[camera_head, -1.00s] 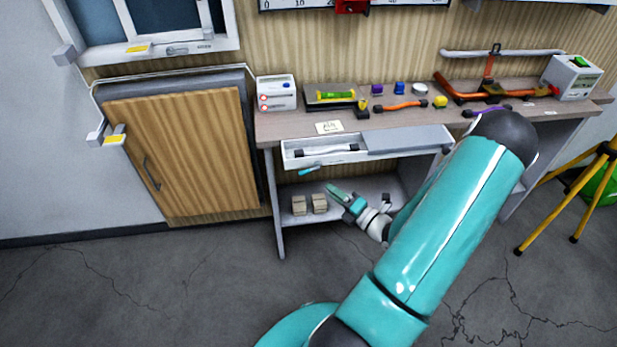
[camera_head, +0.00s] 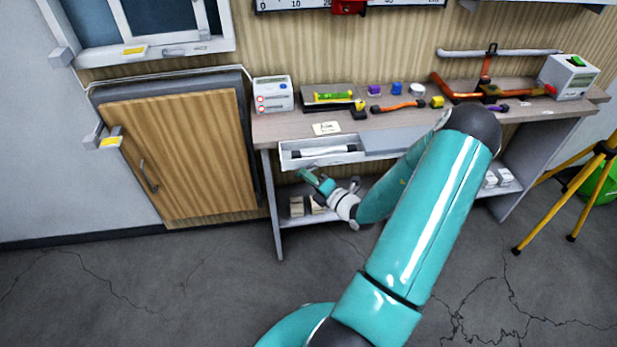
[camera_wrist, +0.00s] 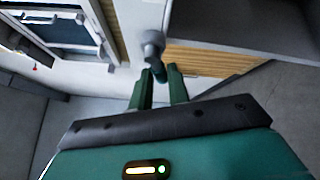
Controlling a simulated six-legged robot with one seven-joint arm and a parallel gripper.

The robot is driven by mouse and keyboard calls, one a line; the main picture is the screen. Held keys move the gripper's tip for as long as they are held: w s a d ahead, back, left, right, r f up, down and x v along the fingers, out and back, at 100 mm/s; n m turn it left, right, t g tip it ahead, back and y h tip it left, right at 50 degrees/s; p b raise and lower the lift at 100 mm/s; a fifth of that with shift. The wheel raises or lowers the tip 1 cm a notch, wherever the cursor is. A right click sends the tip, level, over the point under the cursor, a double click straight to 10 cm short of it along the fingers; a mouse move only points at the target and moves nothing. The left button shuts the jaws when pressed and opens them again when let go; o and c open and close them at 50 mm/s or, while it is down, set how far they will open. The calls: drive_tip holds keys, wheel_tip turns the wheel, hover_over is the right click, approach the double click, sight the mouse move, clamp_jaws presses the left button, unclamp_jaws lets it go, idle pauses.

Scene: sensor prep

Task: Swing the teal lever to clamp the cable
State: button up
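My gripper (camera_head: 314,179) is just below the front of the white tray (camera_head: 287,162) under the bench top, toward its left end. In the wrist view, its two green fingers (camera_wrist: 159,88) stand apart. A short dark teal piece (camera_wrist: 158,70), which looks like the lever, hangs from a grey round mount (camera_wrist: 151,48) and lies between or just beyond the fingertips. I cannot tell whether they touch it. In the head view the lever cannot be told apart from my fingers. A white rod-like piece with dark ends (camera_head: 322,152), perhaps the cable, lies in the tray.
The bench top (camera_head: 285,126) above holds a white meter (camera_head: 272,95), a yellow-green level (camera_head: 333,96) and small parts. Small beige blocks (camera_head: 296,206) stand on the lower shelf. A wooden cabinet door (camera_head: 185,150) is left; a yellow tripod (camera_head: 560,205) stands right.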

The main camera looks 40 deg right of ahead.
clamp_jaws()
drive_tip(key=shift+a+r+m+t, duration=0.1)
drive_tip(key=shift+r+m+t, duration=0.1)
drive_tip(key=shift+m+t, duration=0.45)
drive_tip(key=shift+r+m+t, duration=0.2)
drive_tip(key=shift+m+t, duration=0.15)
drive_tip(key=shift+m, duration=0.5)
drive_tip(key=o, duration=0.5)
unclamp_jaws()
drive_tip(key=shift+o, duration=0.2)
drive_tip(key=s+f, duration=0.2)
drive_tip(key=s, duration=1.1)
drive_tip(key=shift+s+f, duration=0.2)
drive_tip(key=shift+s, duration=0.05)
